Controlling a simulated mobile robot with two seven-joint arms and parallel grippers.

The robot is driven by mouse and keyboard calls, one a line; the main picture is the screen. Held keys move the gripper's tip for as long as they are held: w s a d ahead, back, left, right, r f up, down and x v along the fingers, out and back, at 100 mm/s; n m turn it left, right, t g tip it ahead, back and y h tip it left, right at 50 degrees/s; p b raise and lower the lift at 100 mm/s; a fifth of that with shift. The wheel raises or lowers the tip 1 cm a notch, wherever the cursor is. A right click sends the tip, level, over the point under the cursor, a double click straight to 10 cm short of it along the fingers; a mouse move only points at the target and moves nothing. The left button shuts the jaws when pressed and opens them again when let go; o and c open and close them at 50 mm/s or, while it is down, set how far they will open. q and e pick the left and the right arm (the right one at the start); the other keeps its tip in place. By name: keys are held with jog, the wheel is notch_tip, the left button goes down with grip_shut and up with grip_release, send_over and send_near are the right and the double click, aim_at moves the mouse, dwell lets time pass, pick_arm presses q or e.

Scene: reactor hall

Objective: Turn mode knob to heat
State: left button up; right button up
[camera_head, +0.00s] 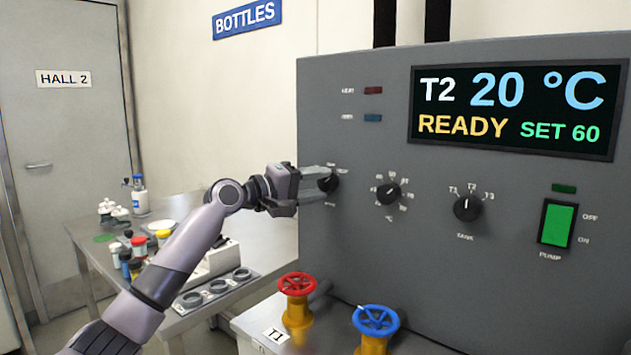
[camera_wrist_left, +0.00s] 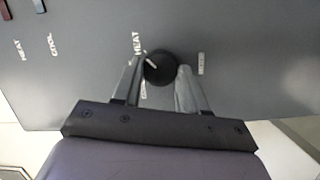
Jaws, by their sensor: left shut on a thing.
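The mode knob (camera_head: 329,183) is a black round knob with a pale pointer line, leftmost in the row on the grey panel. In the left wrist view the mode knob (camera_wrist_left: 160,66) sits between my left gripper's fingers (camera_wrist_left: 160,80). Its pointer slants up and left, towards the HEAT label (camera_wrist_left: 136,43). Other labels around it are partly hidden by the fingers. In the head view my left gripper (camera_head: 318,184) reaches the panel from the left and is shut on the mode knob. My right gripper is not in view.
Two more knobs (camera_head: 388,193) (camera_head: 467,207) sit to the right, then a green pump switch (camera_head: 557,224). The display (camera_head: 518,110) reads T2 20 °C, READY, SET 60. A red valve (camera_head: 297,284) and a blue valve (camera_head: 376,320) stand below. A bench with bottles is at left.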

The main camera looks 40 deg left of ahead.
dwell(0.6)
pick_arm(q)
jog(key=o, duration=1.1)
jog(key=shift+c, duration=0.2)
jog(key=b+v, duration=0.2)
jog(key=v, duration=0.5)
